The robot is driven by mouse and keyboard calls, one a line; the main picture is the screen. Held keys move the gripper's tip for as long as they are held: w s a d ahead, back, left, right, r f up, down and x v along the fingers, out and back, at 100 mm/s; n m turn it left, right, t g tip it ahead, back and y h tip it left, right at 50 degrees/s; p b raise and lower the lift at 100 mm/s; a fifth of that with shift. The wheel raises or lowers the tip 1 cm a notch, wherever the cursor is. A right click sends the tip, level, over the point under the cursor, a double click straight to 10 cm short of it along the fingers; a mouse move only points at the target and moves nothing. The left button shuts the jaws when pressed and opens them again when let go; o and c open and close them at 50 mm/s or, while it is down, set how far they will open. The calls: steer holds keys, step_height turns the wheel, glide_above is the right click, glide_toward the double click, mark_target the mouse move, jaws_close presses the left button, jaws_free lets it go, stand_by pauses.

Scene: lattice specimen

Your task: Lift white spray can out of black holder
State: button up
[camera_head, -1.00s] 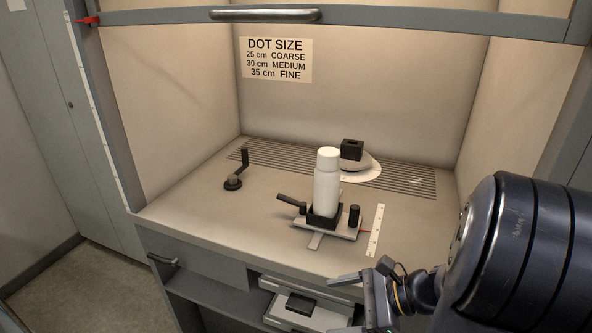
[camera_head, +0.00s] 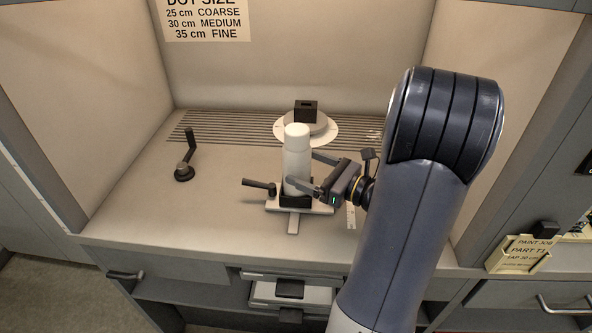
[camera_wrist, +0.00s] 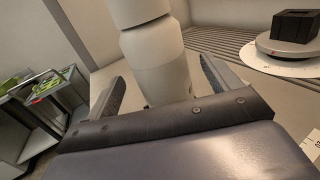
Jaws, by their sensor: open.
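The white spray can (camera_head: 297,160) stands upright in the black holder (camera_head: 290,201) on a small light sliding base. In the wrist view the can (camera_wrist: 158,62) rises between my two fingers, and its foot and the holder are hidden behind my gripper's body. My gripper (camera_head: 303,172) is open and reaches in from the right, with a finger on either side of the can's lower part. I cannot tell whether either finger touches it.
A black lever (camera_head: 259,186) sticks out left of the holder. A crank (camera_head: 184,165) stands further left. Behind the can, a round turntable (camera_head: 323,126) carries a black block (camera_head: 306,110). Booth walls close in both sides. The front left worktop is clear.

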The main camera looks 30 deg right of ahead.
mark_target(290, 161)
steer(key=shift+p+x, duration=0.4)
steer(key=shift+x, duration=2.25)
steer(key=shift+c, duration=0.5)
steer(key=c, duration=1.2)
